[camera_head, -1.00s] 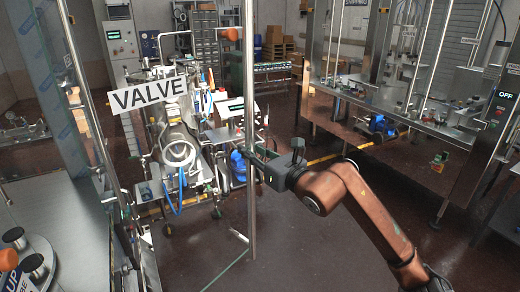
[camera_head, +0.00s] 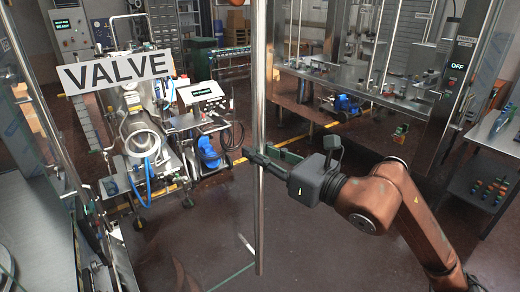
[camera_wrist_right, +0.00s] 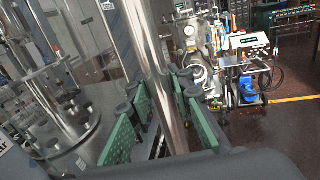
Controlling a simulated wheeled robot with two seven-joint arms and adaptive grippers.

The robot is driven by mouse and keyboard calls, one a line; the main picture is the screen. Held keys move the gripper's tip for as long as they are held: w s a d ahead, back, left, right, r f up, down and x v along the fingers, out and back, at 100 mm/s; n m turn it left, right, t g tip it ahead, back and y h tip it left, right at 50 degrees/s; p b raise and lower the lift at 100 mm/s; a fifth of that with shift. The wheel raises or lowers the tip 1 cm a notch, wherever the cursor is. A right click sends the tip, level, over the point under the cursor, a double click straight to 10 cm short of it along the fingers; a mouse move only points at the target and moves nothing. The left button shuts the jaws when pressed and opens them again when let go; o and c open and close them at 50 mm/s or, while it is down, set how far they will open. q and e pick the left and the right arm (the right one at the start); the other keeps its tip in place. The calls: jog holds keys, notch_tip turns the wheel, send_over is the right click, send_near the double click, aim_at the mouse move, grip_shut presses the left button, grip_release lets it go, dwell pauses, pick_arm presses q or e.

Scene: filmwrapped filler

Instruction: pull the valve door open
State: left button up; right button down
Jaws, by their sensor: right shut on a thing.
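The valve door is a clear glass panel with a white VALVE sign (camera_head: 115,72) in the head view. A tall vertical steel bar (camera_head: 260,95), its handle, stands in front of the glass and also shows in the wrist view (camera_wrist_right: 128,50). My right gripper (camera_head: 262,160) reaches in from the right and is shut on this bar at its lower part. In the wrist view its green finger pads (camera_wrist_right: 160,115) lie on both sides of the bar. My left gripper is not in view.
A long steel bench (camera_head: 350,90) is at the back right, a shelf with small parts (camera_head: 488,190) at the far right. The dark floor (camera_head: 320,250) below my arm is clear.

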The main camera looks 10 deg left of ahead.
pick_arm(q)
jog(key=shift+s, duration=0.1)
pick_arm(e)
jog(key=c, duration=1.8)
grip_release()
jog(key=shift+a, duration=0.1)
jog(key=shift+o, duration=0.3)
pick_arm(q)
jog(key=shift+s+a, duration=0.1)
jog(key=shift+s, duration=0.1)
pick_arm(e)
jog(key=shift+d, duration=0.2)
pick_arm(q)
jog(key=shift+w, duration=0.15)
pick_arm(e)
jog(key=v, duration=1.1)
jog(key=shift+s+d, duration=0.25)
jog(key=shift+d, duration=0.1)
